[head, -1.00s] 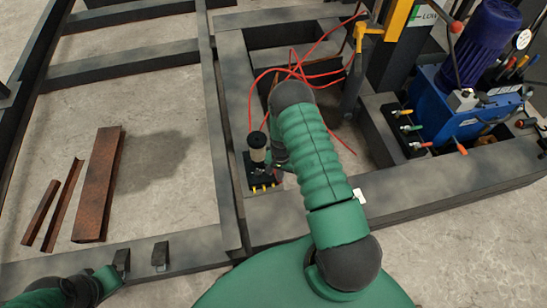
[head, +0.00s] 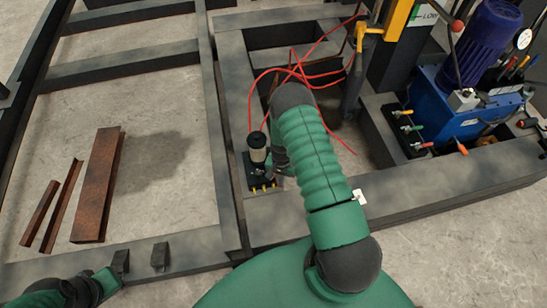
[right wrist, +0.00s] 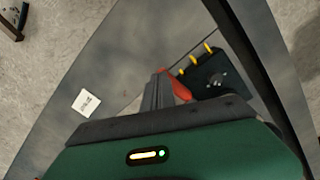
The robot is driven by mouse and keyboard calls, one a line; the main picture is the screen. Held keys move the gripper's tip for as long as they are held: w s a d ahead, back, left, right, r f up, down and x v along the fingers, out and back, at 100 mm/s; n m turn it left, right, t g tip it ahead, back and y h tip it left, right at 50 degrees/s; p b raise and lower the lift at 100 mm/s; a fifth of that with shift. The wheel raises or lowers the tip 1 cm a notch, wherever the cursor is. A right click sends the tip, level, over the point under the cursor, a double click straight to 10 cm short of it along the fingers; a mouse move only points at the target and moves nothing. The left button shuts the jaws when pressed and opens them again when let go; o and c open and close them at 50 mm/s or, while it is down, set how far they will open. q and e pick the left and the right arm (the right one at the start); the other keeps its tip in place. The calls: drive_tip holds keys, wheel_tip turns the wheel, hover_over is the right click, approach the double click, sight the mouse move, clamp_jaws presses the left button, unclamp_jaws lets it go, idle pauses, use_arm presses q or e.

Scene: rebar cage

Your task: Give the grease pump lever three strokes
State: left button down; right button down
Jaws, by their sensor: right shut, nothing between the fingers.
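The grease pump (head: 258,156) stands on the frame beam, with a pale clear reservoir, a black cap and a dark base with yellow fittings. Its base (right wrist: 206,76) also shows in the right wrist view. A red lever grip (right wrist: 180,88) shows there right beside my right gripper (right wrist: 160,78). The fingers are shut with nothing between them; I cannot tell whether they touch the grip. In the head view my right gripper (head: 282,168) is just right of the pump, partly hidden by my arm.
Red hoses (head: 300,72) loop behind my right arm. A blue hydraulic unit (head: 440,110) with a purple motor (head: 487,42) stands at the right. Rusty steel pieces (head: 98,185) lie on the floor at the left. Dark frame beams (head: 190,248) border the area.

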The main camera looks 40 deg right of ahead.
drive_tip(key=shift+s+a+f, duration=0.15)
drive_tip(key=shift+s+f, duration=0.05)
drive_tip(key=shift+f, duration=0.35)
drive_tip(key=shift+s+a+f+b, duration=0.1)
drive_tip(key=shift+s+f+b, duration=0.1)
drive_tip(key=shift+f+b, duration=0.45)
drive_tip(key=shift+f, duration=0.1)
drive_tip(key=w+d+r+p, duration=0.3)
drive_tip(key=w+r, duration=0.3)
drive_tip(key=r, duration=0.4)
drive_tip(key=shift+d+r, duration=0.2)
drive_tip(key=shift+r, duration=0.15)
drive_tip(key=shift+p, duration=0.3)
